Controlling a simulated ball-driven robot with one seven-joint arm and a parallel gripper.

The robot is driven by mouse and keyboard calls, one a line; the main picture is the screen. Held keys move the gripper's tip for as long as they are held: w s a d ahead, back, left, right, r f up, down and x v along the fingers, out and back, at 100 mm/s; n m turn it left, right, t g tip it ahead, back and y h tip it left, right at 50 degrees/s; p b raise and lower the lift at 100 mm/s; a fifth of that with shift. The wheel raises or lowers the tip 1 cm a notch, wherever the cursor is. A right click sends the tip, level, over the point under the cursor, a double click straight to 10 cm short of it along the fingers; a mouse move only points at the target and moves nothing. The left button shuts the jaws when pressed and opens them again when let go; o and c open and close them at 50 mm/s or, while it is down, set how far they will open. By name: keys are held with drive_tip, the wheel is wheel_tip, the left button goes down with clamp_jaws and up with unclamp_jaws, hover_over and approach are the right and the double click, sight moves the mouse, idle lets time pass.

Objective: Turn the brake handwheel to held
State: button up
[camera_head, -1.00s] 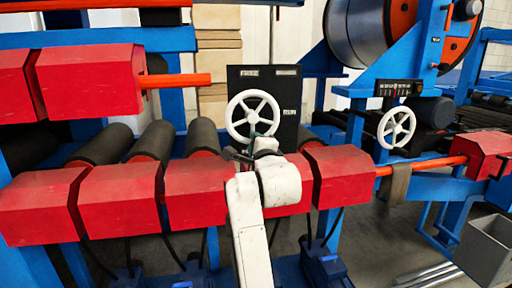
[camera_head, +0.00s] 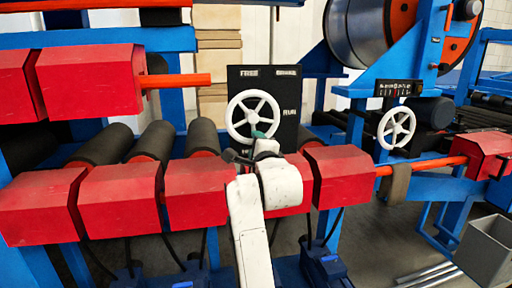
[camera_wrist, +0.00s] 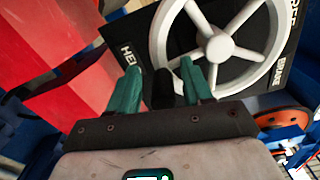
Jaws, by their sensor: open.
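The white spoked brake handwheel (camera_head: 253,115) is mounted on a black panel (camera_head: 289,84) in the middle of the head view. It fills the upper part of the wrist view (camera_wrist: 219,46). FREE and BRAKE labels show on the panel, and a partly covered label beginning HEL (camera_wrist: 130,58) is left of the rim in the wrist view. My gripper (camera_wrist: 158,75) is open at the rim's near edge, with its teal fingers apart. A dark knob-like piece (camera_wrist: 164,90) shows between them; I cannot tell whether it belongs to the wheel or whether the fingers touch it.
A row of red blocks (camera_head: 120,199) runs below the panel. A second white handwheel (camera_head: 397,127) is on the blue frame at the right. Dark rollers (camera_head: 103,143) and an orange bar (camera_head: 178,80) are at the left. A grey bin (camera_head: 486,249) stands at lower right.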

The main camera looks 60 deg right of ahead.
drive_tip(key=v, duration=1)
drive_tip(key=shift+s, duration=0.2)
drive_tip(key=shift+c, duration=0.3)
